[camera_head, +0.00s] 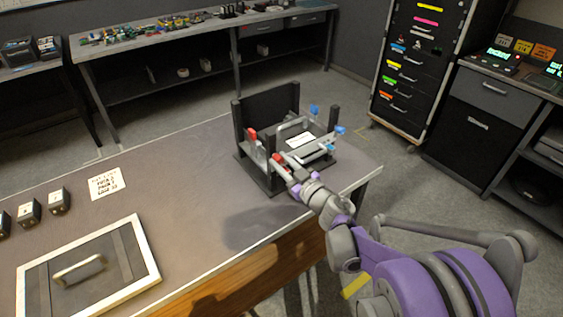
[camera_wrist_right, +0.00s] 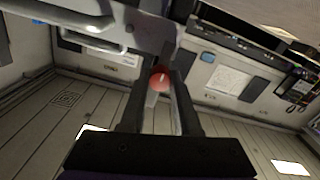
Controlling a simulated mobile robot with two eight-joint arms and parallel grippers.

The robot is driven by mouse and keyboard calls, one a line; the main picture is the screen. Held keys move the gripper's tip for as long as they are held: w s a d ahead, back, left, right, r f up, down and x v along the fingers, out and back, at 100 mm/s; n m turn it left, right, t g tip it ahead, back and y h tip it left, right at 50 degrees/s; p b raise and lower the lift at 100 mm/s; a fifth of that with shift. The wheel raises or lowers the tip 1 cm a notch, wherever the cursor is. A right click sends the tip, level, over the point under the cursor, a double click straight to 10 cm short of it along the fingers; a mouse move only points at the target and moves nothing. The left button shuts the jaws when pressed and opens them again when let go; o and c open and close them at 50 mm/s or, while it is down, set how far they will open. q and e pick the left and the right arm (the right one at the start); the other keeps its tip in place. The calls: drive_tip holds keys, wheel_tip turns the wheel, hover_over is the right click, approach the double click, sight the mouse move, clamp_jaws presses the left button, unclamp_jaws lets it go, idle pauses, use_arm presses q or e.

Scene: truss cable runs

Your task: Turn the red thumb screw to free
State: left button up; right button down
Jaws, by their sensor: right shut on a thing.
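A dark fixture (camera_head: 266,177) with an upright black back panel stands on the table's far right part. It has red parts on its left side, one higher red knob (camera_head: 252,134) and one lower, nearer red knob (camera_head: 276,158). Blue knobs (camera_head: 314,110) sit on its right side. My right gripper (camera_head: 285,172) reaches the fixture's near side at the lower red knob. In the right wrist view the round red thumb screw (camera_wrist_right: 160,79) sits between the two fingers of my right gripper (camera_wrist_right: 161,90), which is shut on it. My left gripper is not in view.
The table (camera_head: 180,190) holds a white printed card (camera_head: 107,184), several small dark blocks (camera_head: 59,201) at left, and a framed panel with a handle (camera_head: 150,262) at the front left. A drawer cabinet (camera_head: 408,65) stands behind. The tabletop left of the fixture is clear.

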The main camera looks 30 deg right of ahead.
drive_tip(key=shift+n, duration=0.4)
drive_tip(key=n, duration=0.3)
drive_tip(key=shift+n, duration=0.3)
drive_tip(key=n, duration=0.4)
drive_tip(key=shift+n, duration=0.3)
drive_tip(key=n, duration=0.4)
drive_tip(key=shift+n, duration=0.3)
drive_tip(key=shift+f+n, duration=0.1)
drive_tip(key=shift+n, duration=2.1)
drive_tip(key=c, duration=0.6)
unclamp_jaws()
